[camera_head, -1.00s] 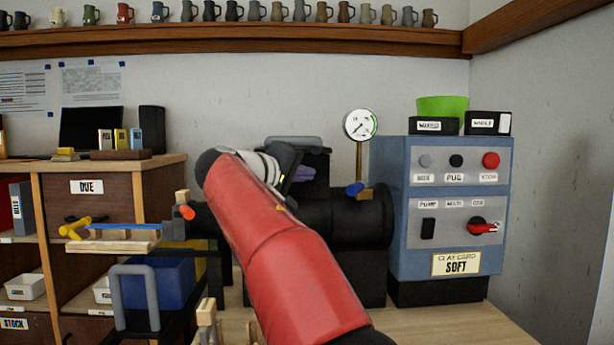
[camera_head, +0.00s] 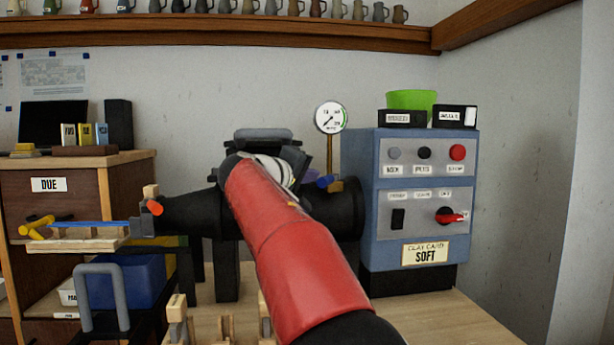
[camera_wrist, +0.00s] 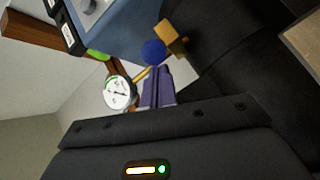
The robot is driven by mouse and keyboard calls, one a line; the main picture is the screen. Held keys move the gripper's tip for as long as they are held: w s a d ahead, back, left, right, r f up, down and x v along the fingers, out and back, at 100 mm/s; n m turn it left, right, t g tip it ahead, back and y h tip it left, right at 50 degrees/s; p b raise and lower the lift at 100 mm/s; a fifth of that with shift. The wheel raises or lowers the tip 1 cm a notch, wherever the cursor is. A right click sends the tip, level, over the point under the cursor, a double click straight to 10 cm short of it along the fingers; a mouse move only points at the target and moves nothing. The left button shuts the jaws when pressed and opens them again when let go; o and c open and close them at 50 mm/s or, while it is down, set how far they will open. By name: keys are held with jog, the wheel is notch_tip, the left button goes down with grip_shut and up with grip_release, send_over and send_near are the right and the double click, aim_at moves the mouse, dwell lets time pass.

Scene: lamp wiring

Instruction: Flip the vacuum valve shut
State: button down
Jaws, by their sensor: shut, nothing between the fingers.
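The vacuum valve is a small brass body (camera_head: 335,187) with a blue handle (camera_head: 326,181), on top of the black machine barrel below the round gauge (camera_head: 331,117). In the wrist view the blue handle (camera_wrist: 153,52) shows as a round end beside the brass block (camera_wrist: 173,38). My gripper (camera_wrist: 157,72) has purple-grey fingers, shut and empty, with their tips just short of the blue handle. I cannot tell if they touch it. In the head view my gripper (camera_head: 309,177) is partly hidden by my red arm and lies just left of the handle.
The blue control cabinet (camera_head: 366,230) stands right of the valve, with buttons and a red switch. The gauge (camera_wrist: 119,92) stands close to my fingers. The black barrel (camera_head: 345,212) lies under them. A board (camera_head: 75,243) with a blue strip is at left.

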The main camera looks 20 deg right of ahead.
jog(key=shift+s+d+n+t+y+b, duration=0.15)
jog(key=shift+s+n+t+y+b, duration=0.15)
jog(key=shift+t, duration=0.2)
